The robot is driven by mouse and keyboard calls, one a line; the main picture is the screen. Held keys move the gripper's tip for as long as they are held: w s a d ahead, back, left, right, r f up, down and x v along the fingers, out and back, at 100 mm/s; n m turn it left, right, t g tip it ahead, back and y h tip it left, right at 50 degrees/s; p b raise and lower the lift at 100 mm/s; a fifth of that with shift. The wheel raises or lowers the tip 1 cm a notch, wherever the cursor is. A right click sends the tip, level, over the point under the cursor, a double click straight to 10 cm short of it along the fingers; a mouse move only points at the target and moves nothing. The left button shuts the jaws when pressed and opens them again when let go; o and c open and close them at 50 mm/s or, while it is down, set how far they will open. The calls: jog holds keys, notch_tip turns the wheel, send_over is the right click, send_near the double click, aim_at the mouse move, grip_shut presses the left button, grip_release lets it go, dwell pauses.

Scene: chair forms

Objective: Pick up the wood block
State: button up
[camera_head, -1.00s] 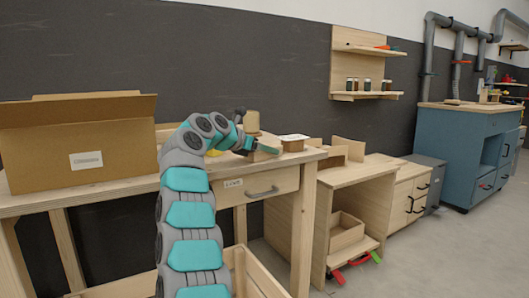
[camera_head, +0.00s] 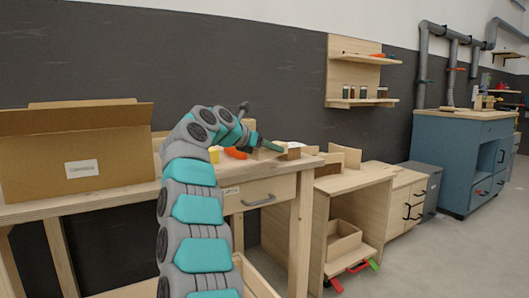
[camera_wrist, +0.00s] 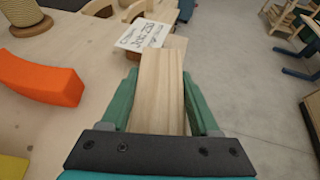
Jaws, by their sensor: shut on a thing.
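The wood block (camera_wrist: 160,85) is a pale, long piece with visible grain, in the middle of the wrist view. My gripper (camera_wrist: 159,76) has a green finger on each side of it and is shut on it. In the head view my gripper (camera_head: 268,146) is over the right end of the workbench, partly covering the block. I cannot tell whether the block touches the bench top or is just above it.
A curved orange piece (camera_wrist: 40,80) lies left of my gripper, with a rope-wound spool (camera_wrist: 22,14) behind it. A large cardboard box (camera_head: 80,150) stands on the workbench (camera_head: 110,200) at the left.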

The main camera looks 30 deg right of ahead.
jog(key=s+d+r+b, duration=0.1)
jog(key=s+b, duration=0.5)
jog(key=s, duration=0.6)
jog(key=shift+s+d+b, duration=0.15)
jog(key=shift+d+b, duration=0.2)
jog(key=shift+d, duration=0.45)
